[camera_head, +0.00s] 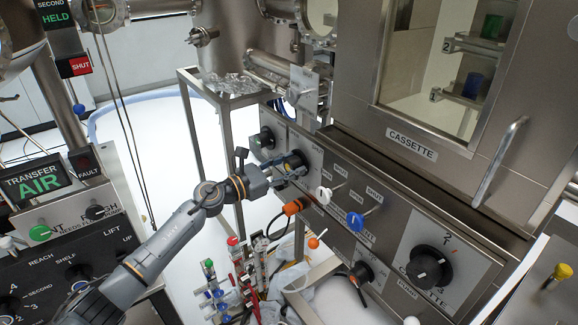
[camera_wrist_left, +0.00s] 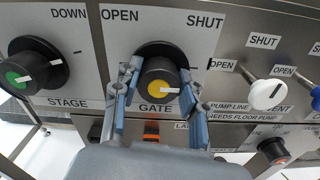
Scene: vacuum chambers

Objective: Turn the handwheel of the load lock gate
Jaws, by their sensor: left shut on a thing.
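The gate handwheel is a black knob (camera_wrist_left: 158,76) with a yellow centre and a white pointer line, on a panel plate labelled GATE, with OPEN at its upper left and SHUT at its upper right. The white line points right. The same knob (camera_head: 294,160) shows small in the head view, partly hidden by my gripper. My left gripper (camera_wrist_left: 158,92) has its blue fingers on either side of the knob and is shut on it. It also shows in the head view (camera_head: 284,172). My right gripper is not in view.
A green-centred STAGE knob (camera_wrist_left: 34,70) sits left of the gate knob. A white pump line lever (camera_wrist_left: 266,94) and a blue vent lever (camera_head: 356,220) are to the right. A large CASSETTE knob (camera_head: 430,267) is farther right. An orange connector (camera_head: 294,206) is below.

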